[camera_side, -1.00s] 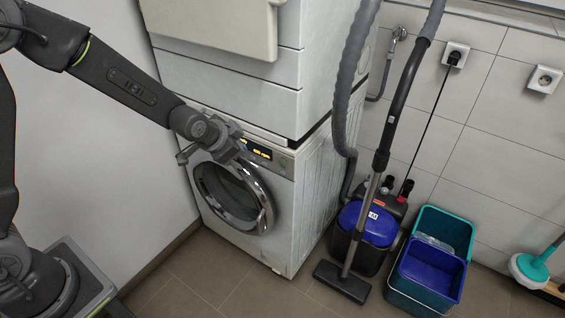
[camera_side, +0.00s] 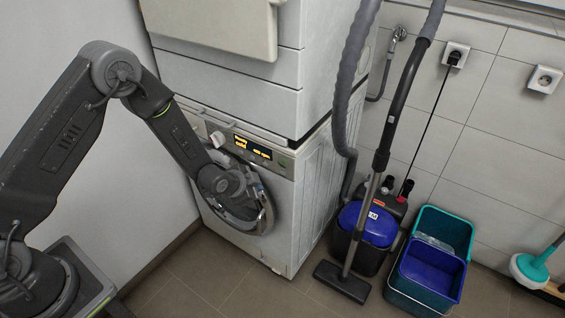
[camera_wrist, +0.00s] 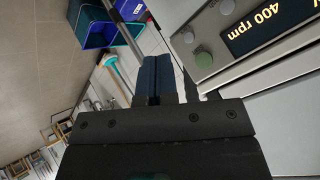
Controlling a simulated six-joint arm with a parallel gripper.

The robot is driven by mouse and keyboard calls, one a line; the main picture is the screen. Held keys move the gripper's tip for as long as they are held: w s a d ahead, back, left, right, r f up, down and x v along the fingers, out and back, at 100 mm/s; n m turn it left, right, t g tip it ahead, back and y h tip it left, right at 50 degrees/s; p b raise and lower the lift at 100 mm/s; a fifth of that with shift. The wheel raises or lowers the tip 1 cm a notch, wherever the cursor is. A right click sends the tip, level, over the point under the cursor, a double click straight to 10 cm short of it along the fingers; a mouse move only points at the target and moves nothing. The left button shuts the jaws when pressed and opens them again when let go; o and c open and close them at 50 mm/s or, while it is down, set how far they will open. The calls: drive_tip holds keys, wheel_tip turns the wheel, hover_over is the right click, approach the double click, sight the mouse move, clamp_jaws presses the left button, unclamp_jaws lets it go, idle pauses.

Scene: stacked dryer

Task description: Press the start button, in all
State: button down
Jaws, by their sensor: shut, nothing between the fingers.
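The washing machine (camera_side: 290,215) stands under a second white appliance. Which button is start is not labelled legibly. My gripper (camera_wrist: 154,75) is shut and empty, its fingers left of the green button in the wrist view and apart from it. In the side view my gripper (camera_side: 248,195) is before the round door.
A vacuum cleaner (camera_side: 368,222) with its hose and tube stands right of the machine. Blue and teal buckets (camera_side: 433,262) are further right. The upper appliance (camera_side: 245,85) overhangs the panel. Floor in front is clear.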

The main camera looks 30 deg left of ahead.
sight(283, 162)
drive_tip(key=w, duration=0.8)
drive_tip(key=shift+w, duration=0.4)
idle(1.8)
drive_tip(key=shift+w, duration=0.4)
drive_tip(key=shift+w, duration=0.35)
idle(0.5)
idle(0.3)
drive_tip(key=shift+s, duration=0.75)
drive_tip(key=shift+s, duration=0.1)
